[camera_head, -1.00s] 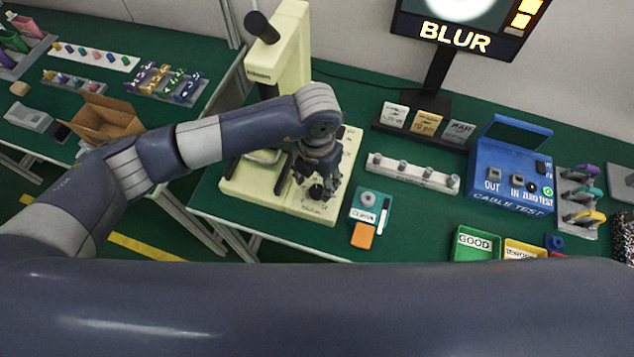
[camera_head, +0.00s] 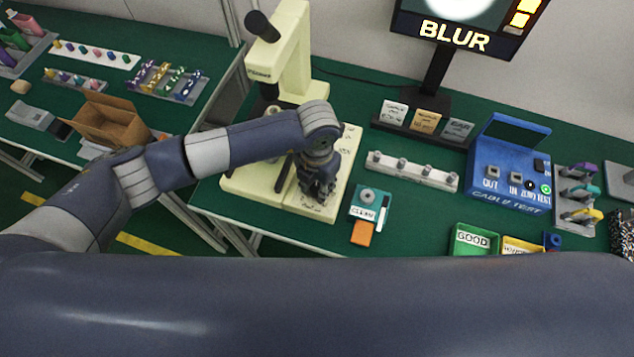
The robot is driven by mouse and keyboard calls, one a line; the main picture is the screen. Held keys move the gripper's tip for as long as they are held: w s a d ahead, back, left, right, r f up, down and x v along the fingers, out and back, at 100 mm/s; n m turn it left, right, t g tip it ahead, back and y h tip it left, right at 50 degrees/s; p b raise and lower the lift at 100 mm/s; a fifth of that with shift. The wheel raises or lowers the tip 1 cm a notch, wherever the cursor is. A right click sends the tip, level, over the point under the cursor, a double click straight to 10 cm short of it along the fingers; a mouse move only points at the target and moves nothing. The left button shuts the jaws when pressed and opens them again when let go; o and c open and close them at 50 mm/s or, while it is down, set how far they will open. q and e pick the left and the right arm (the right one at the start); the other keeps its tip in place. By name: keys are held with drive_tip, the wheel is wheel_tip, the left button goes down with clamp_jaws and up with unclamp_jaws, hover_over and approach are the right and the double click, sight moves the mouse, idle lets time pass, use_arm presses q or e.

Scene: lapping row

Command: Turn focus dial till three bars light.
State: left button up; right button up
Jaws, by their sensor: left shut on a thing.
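A cream microscope (camera_head: 292,58) stands on the bench with its flat base plate (camera_head: 347,150) toward me. My left gripper (camera_head: 318,192) points down at the right part of this base and is shut on the focus dial, which the fingers hide. The monitor (camera_head: 399,22) behind reads "BLUR" in glowing letters. My right gripper is not in view.
A teal cleaning kit (camera_head: 366,196) with an orange block (camera_head: 362,233) sits just right of the base. A white connector strip (camera_head: 412,171), blue cable tester (camera_head: 508,180) and green GOOD tray (camera_head: 475,240) lie farther right. An open cardboard box (camera_head: 104,122) stands left.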

sight(317, 187)
use_arm(q)
drive_tip(key=m+b, duration=0.1)
drive_tip(key=b, duration=0.1)
drive_tip(key=m+b, duration=0.3)
drive_tip(key=b, duration=0.1)
drive_tip(key=shift+w+f, duration=0.1)
drive_tip(key=shift+f, duration=0.15)
drive_tip(key=shift+r+m+b, duration=0.25)
drive_tip(key=shift+m+b, duration=0.55)
drive_tip(key=o, duration=1.1)
drive_tip(key=shift+c, duration=0.2)
wheel_tip(317, 187, up, 12)
